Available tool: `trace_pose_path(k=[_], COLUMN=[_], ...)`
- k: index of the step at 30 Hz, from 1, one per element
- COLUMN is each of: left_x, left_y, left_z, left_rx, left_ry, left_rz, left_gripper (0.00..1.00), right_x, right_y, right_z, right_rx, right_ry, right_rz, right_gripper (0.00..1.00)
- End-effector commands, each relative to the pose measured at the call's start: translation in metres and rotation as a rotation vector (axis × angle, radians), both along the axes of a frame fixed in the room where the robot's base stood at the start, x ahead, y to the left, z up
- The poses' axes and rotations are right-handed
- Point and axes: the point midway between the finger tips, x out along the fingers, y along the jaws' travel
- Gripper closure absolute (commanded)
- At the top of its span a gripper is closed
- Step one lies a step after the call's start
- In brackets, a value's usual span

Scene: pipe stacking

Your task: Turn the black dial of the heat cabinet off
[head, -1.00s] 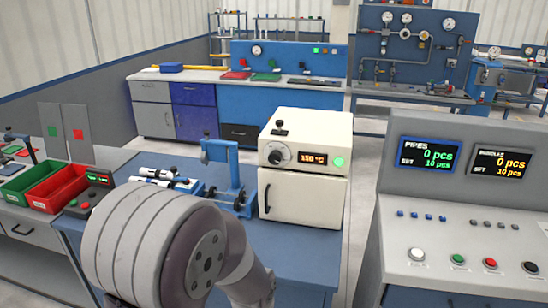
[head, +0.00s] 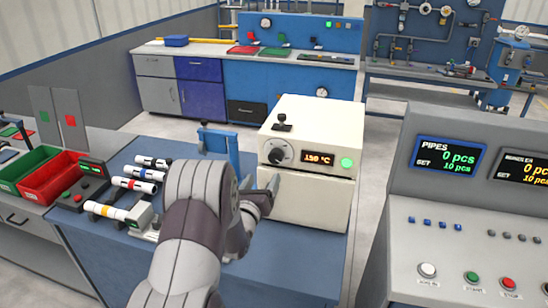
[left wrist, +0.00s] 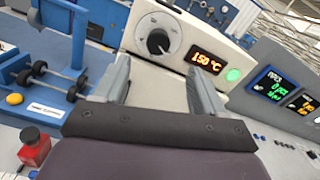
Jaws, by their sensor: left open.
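The cream heat cabinet (head: 307,200) stands on the blue table. Its black dial (head: 277,155) is on the upper front panel, left of a display reading 150 °C (head: 323,159) and a lit green button (head: 347,163). In the left wrist view the dial (left wrist: 158,42) shows beyond the fingers with a white pointer mark; the display (left wrist: 206,60) is lit orange. My left gripper (head: 262,192) is just below and in front of the dial, apart from it. In the left wrist view its fingers (left wrist: 160,85) are spread and empty. My right gripper is out of view.
A blue stand (head: 217,143) is left of the cabinet. Several pipes (head: 133,184) lie on holders at the left. Red (head: 58,178) and green bins stand further left. A grey console (head: 430,225) with screens is at the right.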

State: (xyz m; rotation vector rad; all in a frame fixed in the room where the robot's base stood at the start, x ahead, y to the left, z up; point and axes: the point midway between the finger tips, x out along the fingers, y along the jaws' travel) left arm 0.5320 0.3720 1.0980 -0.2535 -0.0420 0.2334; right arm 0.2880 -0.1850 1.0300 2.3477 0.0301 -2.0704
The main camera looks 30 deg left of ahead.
Motion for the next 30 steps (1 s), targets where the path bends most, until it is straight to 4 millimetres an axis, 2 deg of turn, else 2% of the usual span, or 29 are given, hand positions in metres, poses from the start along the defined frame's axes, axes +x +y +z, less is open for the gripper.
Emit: trace_pose_path(k=[6, 12, 18, 26, 30], left_x=[0.054, 0.093, 0.108, 0.110, 0.109], left_y=[0.012, 0.022, 0.025, 0.026, 0.026], left_z=[0.003, 0.002, 0.000, 0.000, 0.000], left_rx=[-0.004, -0.005, -0.006, -0.006, -0.006], left_ry=[0.002, 0.002, 0.004, 0.003, 0.003], left_rz=[-0.002, -0.001, -0.001, 0.000, 0.000], left_gripper=[0.29, 0.29, 0.29, 0.29, 0.75], right_x=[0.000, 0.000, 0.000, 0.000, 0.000], right_y=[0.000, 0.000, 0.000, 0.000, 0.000], right_z=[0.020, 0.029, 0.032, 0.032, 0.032], right_rx=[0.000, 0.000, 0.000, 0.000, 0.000], right_ry=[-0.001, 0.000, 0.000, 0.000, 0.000], right_rz=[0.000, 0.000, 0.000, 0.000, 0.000], right_gripper=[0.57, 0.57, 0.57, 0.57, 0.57])
